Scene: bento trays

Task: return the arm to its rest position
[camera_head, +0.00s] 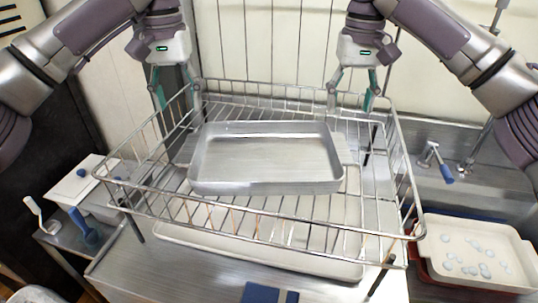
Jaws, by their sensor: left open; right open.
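My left gripper (175,100) is open and empty, pointing down at the back left of the wire rack. My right gripper (350,100) is open and empty, pointing down at the back right of the rack. Both stand apart from the metal tray (265,185), with a gap between their fingers. The tray is shallow, rectangular and looks empty. It lies in the wire rack (250,238). Whether any fingertip touches the rack's wires cannot be told.
A pale tray (260,258) lies under the rack. A cream tray (452,236) with several small pale round pieces stands at the right, near a faucet (432,155). A blue-handled tool (84,228) and a white-handled tool (34,208) are at the left.

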